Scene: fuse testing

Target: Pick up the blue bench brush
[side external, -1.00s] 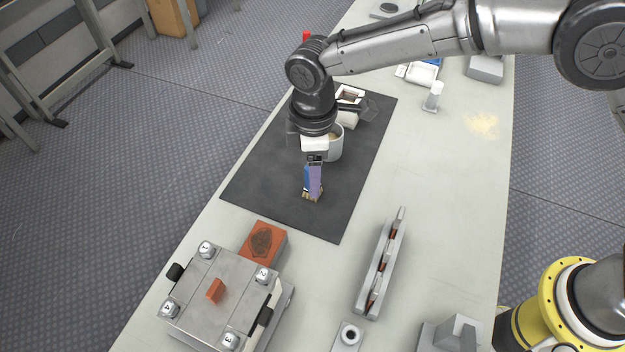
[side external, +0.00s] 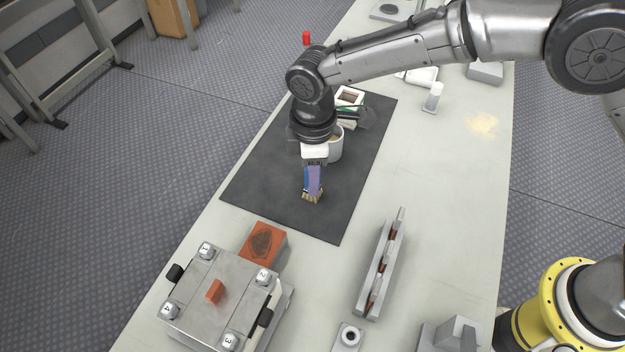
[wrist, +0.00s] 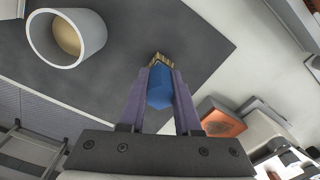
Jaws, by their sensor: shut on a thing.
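The blue bench brush (wrist: 160,88) is between the two purple fingers of my gripper (wrist: 160,92) in the wrist view, with its tan bristles (wrist: 160,60) sticking out past the fingertips. In the side external view my gripper (side external: 313,182) is shut on the brush, whose bristles (side external: 312,197) point down over the dark mat (side external: 265,185). A strip of the blue handle (side external: 306,177) shows beside the finger. I cannot tell whether the bristles touch the mat.
A white cup (side external: 337,148) with tan contents stands on the mat right behind my gripper. A metal fixture with numbered corner knobs (side external: 215,300) and an orange block (side external: 262,243) lie nearer. A long grey rack (side external: 382,265) stands right. A tan powder patch (side external: 482,124) is on the table.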

